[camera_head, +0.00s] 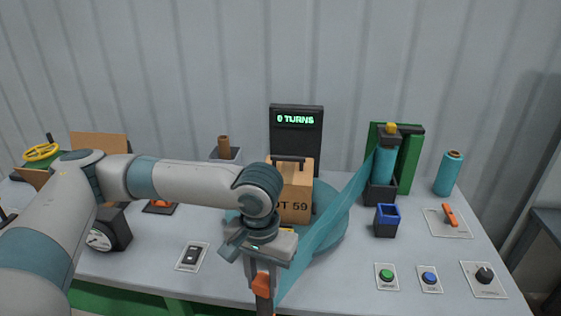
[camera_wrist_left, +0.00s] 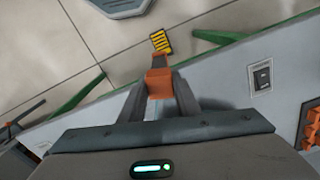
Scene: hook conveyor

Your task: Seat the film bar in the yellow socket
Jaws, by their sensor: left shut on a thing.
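My left gripper (camera_head: 262,287) is shut on the orange film bar (camera_head: 263,284), low at the front edge of the table. The bar also shows between the fingers in the left wrist view (camera_wrist_left: 159,84). A teal film (camera_head: 325,235) stretches from the upright film roll (camera_head: 385,165) down to the gripper. A sliver of yellow (camera_head: 287,230) shows behind my wrist; I cannot tell whether it is the yellow socket. A blue-rimmed dark socket (camera_head: 387,220) stands to the right. My right gripper is not in view.
A carton (camera_head: 293,193) stands on a teal round base (camera_head: 331,222), before a display (camera_head: 297,133) reading "0 TURNS". Green (camera_head: 387,275) and blue (camera_head: 430,278) buttons, a knob (camera_head: 484,274) and an orange lever (camera_head: 450,215) are at right. A switch plate (camera_head: 192,256) lies left of my gripper.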

